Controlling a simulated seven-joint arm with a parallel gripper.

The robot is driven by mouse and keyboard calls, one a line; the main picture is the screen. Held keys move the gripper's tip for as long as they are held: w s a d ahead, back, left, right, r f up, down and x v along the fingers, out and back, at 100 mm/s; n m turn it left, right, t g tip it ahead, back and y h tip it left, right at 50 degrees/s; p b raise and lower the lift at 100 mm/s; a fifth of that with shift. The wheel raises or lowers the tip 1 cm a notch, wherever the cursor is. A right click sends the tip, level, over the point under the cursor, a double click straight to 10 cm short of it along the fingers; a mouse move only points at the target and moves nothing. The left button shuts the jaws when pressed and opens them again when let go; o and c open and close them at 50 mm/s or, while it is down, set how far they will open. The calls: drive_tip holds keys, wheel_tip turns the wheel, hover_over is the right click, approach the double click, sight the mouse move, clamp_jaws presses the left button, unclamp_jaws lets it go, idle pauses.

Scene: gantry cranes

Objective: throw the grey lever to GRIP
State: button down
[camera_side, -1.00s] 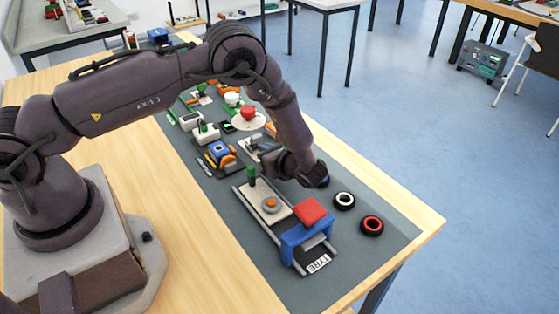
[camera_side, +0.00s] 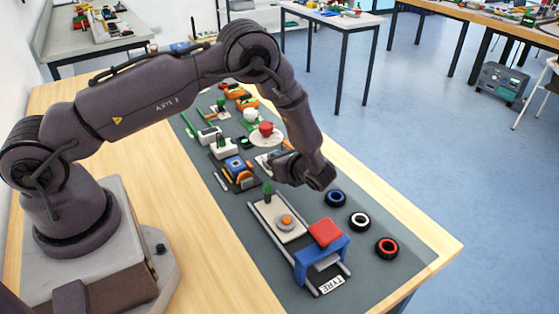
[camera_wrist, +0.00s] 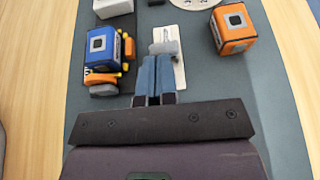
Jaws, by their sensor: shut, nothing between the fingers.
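In the wrist view the grey lever (camera_wrist: 165,47) stands on a white plate (camera_wrist: 181,76) on the dark mat. My gripper (camera_wrist: 154,60) is shut, its two blue-grey fingers side by side with nothing between them. The fingertips lie just below the lever in the picture; I cannot tell whether they touch it. In the side view my gripper (camera_side: 272,164) is low over the mat by the white plate (camera_side: 262,162), and my wrist hides part of this spot. Any GRIP marking is too small to read.
A blue block (camera_wrist: 101,48) in a dark holder stands left of the lever, an orange block (camera_wrist: 233,30) to its right. A blue gantry with a red top (camera_side: 325,232) stands on rails nearer the front. Three tyres, one being black-and-blue (camera_side: 336,198), lie right of it.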

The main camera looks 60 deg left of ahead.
drive_tip(key=shift+a+r+h, duration=0.4)
drive_tip(key=shift+h, duration=0.3)
drive_tip(key=shift+a+r+h, duration=0.45)
drive_tip(key=shift+a+h, duration=0.25)
drive_tip(key=shift+h, duration=0.5)
drive_tip(key=a+h, duration=0.2)
drive_tip(key=h, duration=0.1)
drive_tip(key=shift+r, duration=0.35)
drive_tip(key=shift+a, duration=0.2)
drive_tip(key=shift+r, duration=0.8)
